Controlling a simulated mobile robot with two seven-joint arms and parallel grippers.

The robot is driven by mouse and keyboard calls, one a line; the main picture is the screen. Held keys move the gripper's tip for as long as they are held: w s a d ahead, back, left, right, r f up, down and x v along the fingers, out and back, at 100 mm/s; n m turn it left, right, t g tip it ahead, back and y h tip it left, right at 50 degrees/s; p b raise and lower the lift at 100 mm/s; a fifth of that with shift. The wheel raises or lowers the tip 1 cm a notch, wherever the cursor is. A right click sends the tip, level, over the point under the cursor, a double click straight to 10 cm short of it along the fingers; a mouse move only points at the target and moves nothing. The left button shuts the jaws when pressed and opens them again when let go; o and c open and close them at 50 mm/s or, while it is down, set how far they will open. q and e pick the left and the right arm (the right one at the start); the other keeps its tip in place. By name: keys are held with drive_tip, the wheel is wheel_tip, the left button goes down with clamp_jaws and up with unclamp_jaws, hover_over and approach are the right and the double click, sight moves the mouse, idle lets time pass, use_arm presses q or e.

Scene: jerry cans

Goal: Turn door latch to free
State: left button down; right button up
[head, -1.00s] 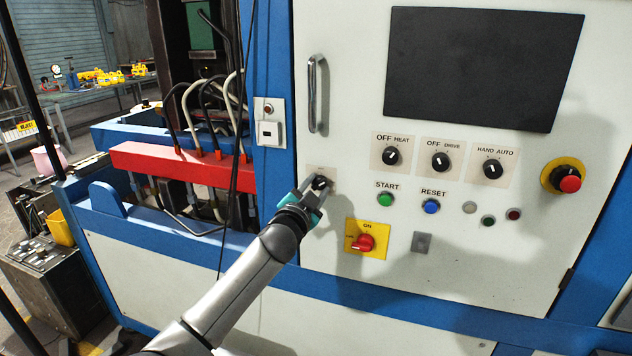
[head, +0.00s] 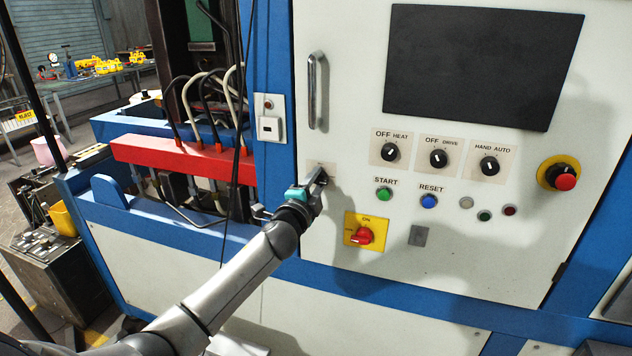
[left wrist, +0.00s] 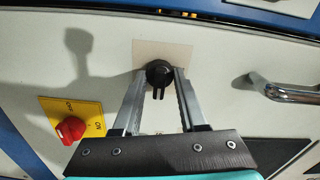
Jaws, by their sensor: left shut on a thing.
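The door latch is a black round knob (left wrist: 158,72) with a pointer-like part, set on a beige plate (left wrist: 160,50) on the white cabinet door (head: 345,100). In the left wrist view, the fingers of my left gripper (left wrist: 160,80) stand on both sides of the knob and are shut on it. The pointer part lies between the fingers and points toward the gripper palm. In the head view, my left gripper (head: 319,176) reaches the plate below the door handle (head: 317,92) and mostly hides the knob. My right gripper is not in view.
A red switch on a yellow plate (head: 365,230) sits just below right of the gripper. Dials, buttons and a red emergency stop (head: 562,177) lie farther right. A red bar (head: 180,160) with cables and a thin hanging cable (head: 236,150) are on the left.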

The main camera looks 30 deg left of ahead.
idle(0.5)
use_arm(q)
drive_tip(key=shift+c, duration=2.2)
unclamp_jaws()
drive_tip(key=shift+s, duration=0.1)
drive_tip(key=v, duration=1.5)
drive_tip(key=shift+a, duration=0.1)
